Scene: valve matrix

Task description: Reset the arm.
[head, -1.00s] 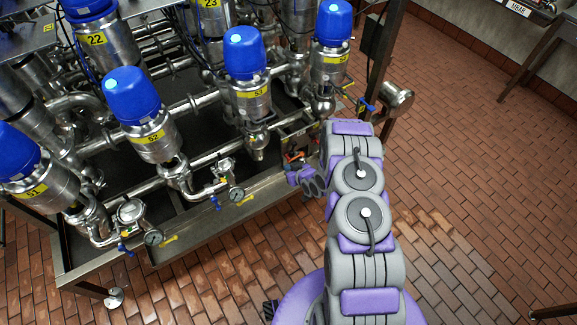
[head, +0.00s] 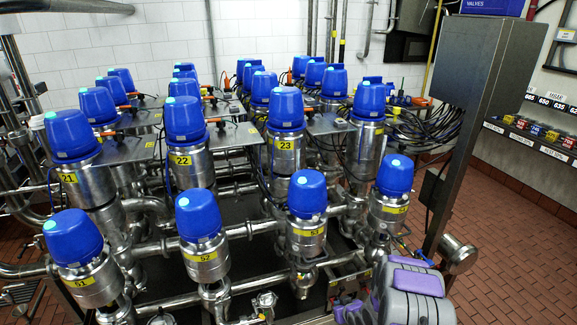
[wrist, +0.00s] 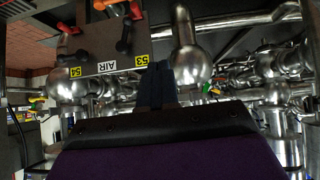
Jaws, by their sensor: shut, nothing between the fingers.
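My arm (head: 415,290) shows at the bottom right of the head view, in grey and purple. Part of my gripper shows low beside it, mostly cut off by the frame's edge. In the wrist view my gripper (wrist: 158,72) has its dark fingers together with nothing between them. Its fingertips are near a metal plate (wrist: 110,68) with yellow labels 54 and 53 and a white AIR label. Whether the fingers touch the plate cannot be told.
An orange handle (wrist: 68,27) and a black handle (wrist: 125,35) sit on the plate. Blue-capped valves (head: 307,195) and steel pipes fill the frame ahead. A steel post (head: 470,130) stands right of them. Brick floor (head: 510,270) is clear at the right.

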